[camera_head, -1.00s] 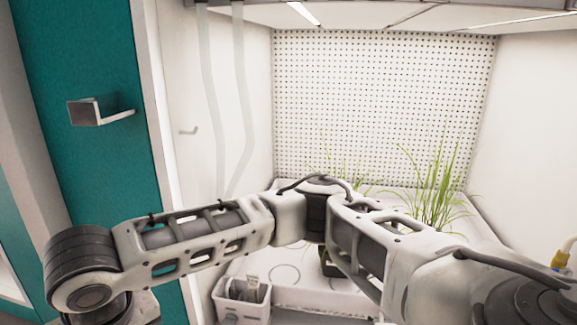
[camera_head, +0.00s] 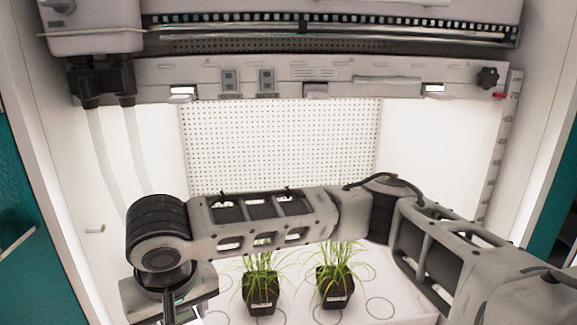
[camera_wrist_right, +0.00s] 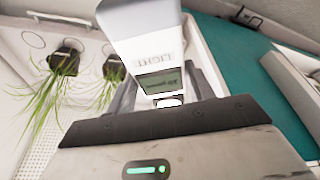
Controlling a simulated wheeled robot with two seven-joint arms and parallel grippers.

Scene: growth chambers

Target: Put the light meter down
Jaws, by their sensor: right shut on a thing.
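The light meter (camera_wrist_right: 154,50) is a white device with a small grey display, seen large in the right wrist view. My right gripper (camera_wrist_right: 163,97) is shut on it, with dark fingers on both sides of its lower body. In the head view my right arm crosses from the right to the lower left, in front of the chamber. The hand there is cut off by the lower edge, and I cannot make out the meter. My left gripper is in neither view.
Two black pots with grass, a left one (camera_head: 261,293) and a right one (camera_head: 335,287), stand on the white chamber floor (camera_head: 385,285), which has printed circles. A perforated back wall (camera_head: 280,145) stands behind. The overhead lamp unit (camera_head: 300,77) spans the top. Floor right of the pots is clear.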

